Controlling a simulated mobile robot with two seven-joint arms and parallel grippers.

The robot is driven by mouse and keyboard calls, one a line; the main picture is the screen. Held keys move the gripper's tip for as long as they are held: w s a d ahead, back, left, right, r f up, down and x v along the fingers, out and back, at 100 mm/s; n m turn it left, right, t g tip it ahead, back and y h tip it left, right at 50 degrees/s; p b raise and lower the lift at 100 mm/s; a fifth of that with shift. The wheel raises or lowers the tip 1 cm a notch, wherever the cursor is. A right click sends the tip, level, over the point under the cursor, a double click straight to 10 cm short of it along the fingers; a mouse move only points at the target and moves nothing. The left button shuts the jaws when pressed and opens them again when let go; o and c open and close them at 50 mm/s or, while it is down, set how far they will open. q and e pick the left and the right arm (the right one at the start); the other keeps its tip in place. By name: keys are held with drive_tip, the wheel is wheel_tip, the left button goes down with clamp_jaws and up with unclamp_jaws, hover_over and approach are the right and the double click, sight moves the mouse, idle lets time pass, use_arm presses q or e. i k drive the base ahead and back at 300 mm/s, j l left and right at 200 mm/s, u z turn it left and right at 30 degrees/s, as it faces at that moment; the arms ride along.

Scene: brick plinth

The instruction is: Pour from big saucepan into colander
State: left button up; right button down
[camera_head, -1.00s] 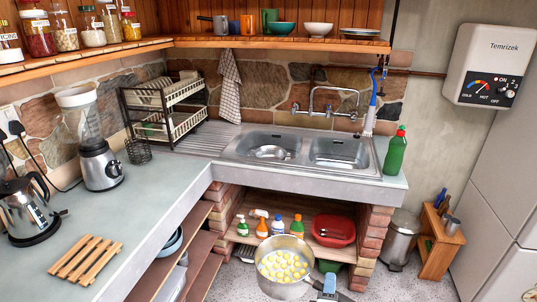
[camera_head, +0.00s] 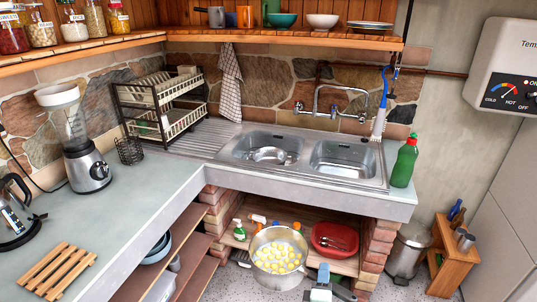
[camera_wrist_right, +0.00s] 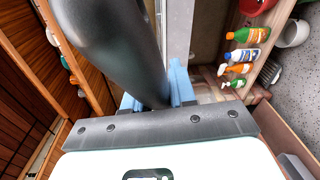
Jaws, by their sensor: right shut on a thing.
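The big saucepan (camera_head: 280,281) is metal and holds several yellow round pieces. It hangs roughly level in front of the sink counter, lower in the picture than the counter edge. My right gripper (camera_head: 321,284) is shut on its handle; in the right wrist view the blue fingertips (camera_wrist_right: 177,90) close around the dark handle (camera_wrist_right: 118,42). The metal colander (camera_head: 270,154) lies in the left sink basin, apart from the saucepan. My left gripper is out of view.
The double sink (camera_head: 310,176) has a faucet (camera_head: 336,92) behind it and a green bottle (camera_head: 404,163) at its right. Bottles (camera_head: 239,231) and a red basin (camera_head: 335,238) stand on the shelf below. The counter left of the basins holds a dish rack (camera_head: 160,108).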

sight(273, 156)
drive_tip(key=i+l+u, duration=0.1)
drive_tip(key=i+l, duration=0.15)
drive_tip(key=i+l+u, duration=0.1)
drive_tip(key=l, duration=0.3)
drive_tip(key=i+l+u, duration=0.15)
drive_tip(key=i+l, duration=0.15)
drive_tip(key=i+l+u, duration=0.1)
drive_tip(key=l, duration=0.35)
drive_tip(key=i, duration=0.1)
